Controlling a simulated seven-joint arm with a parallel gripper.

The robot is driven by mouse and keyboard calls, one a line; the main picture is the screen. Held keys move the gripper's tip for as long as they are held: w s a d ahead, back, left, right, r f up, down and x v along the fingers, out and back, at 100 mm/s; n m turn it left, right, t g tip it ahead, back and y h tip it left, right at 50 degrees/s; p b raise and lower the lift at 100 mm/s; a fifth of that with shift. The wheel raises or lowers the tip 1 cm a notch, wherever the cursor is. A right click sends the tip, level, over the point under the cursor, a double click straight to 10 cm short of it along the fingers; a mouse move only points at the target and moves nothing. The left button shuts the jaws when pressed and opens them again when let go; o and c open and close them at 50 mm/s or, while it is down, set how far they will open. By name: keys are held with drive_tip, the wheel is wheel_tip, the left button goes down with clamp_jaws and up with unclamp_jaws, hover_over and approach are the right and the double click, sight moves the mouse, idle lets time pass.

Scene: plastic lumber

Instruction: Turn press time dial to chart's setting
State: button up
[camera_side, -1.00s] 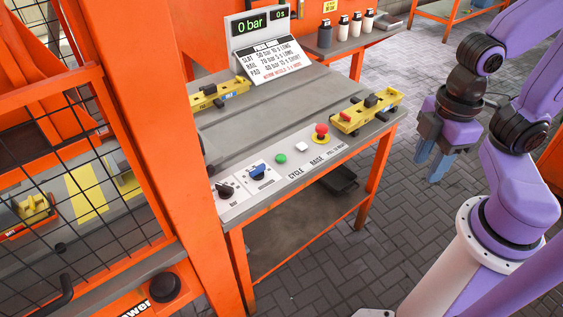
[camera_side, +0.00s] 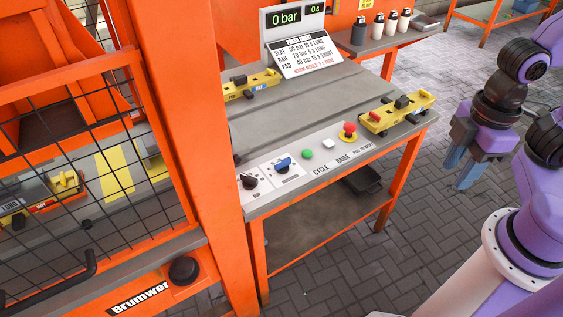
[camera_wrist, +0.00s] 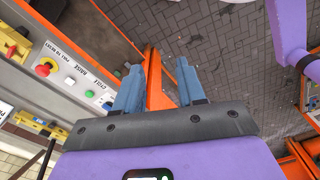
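Two rotary dials are on the press control panel (camera_side: 310,181) in the side view. The left dial (camera_side: 250,182) has a black knob. The right dial (camera_side: 283,165) has a blue knob, and its label is too small to read surely. The chart (camera_side: 304,58) lists SLAT, RAIL and PAD with bar and seconds values. The display (camera_side: 297,19) above reads 0 bar and 0 s. My gripper (camera_side: 461,172) hangs to the right of the table, apart from the panel. In the wrist view, its fingers (camera_wrist: 160,90) are apart with nothing between them.
A green button (camera_side: 307,154), a white button (camera_side: 328,143) and a red mushroom button (camera_side: 349,131) line the panel. Yellow fixtures (camera_side: 397,113) lie on the table. An orange post (camera_side: 190,130) and mesh guard stand left. The air between gripper and table is clear.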

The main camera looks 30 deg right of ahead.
drive_tip(key=w+a+r+n, duration=0.1)
drive_tip(key=w+a, duration=0.6)
drive_tip(key=w, duration=0.2)
drive_tip(key=n, duration=0.4)
hover_over(283, 161)
wheel_tip(283, 161, down, 6)
drive_tip(key=f, duration=0.1)
wheel_tip(283, 161, down, 16)
clamp_jaws()
